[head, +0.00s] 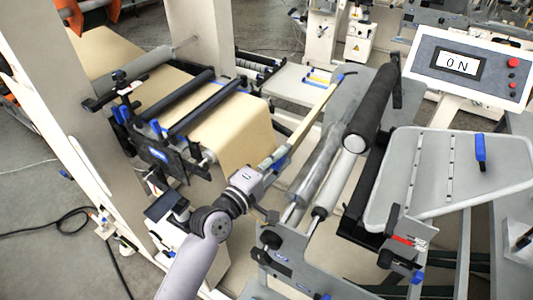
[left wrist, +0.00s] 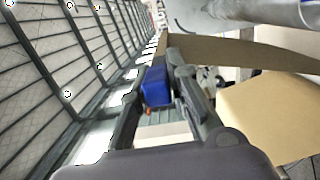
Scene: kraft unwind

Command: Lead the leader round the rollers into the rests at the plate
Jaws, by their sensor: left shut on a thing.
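My left gripper (head: 277,166) is shut on the blue end grip of the leader, a long thin tan bar (head: 303,130). The bar slants away to a far blue end near the grey side panel. The blue grip (left wrist: 156,84) sits between the fingers in the left wrist view. Tan kraft web (head: 232,125) comes over dark rollers (head: 205,108) and hangs down beside the bar. Right of the bar are two pale rollers (head: 335,185) and a thick black roller (head: 371,108). The grey plate (head: 475,160) lies further right. My right gripper is not in view.
A blue handle (head: 481,150) stands on the plate. A grey bracket (head: 405,240) with a red mark is at its near edge. Black cable (head: 50,228) lies on the left floor.

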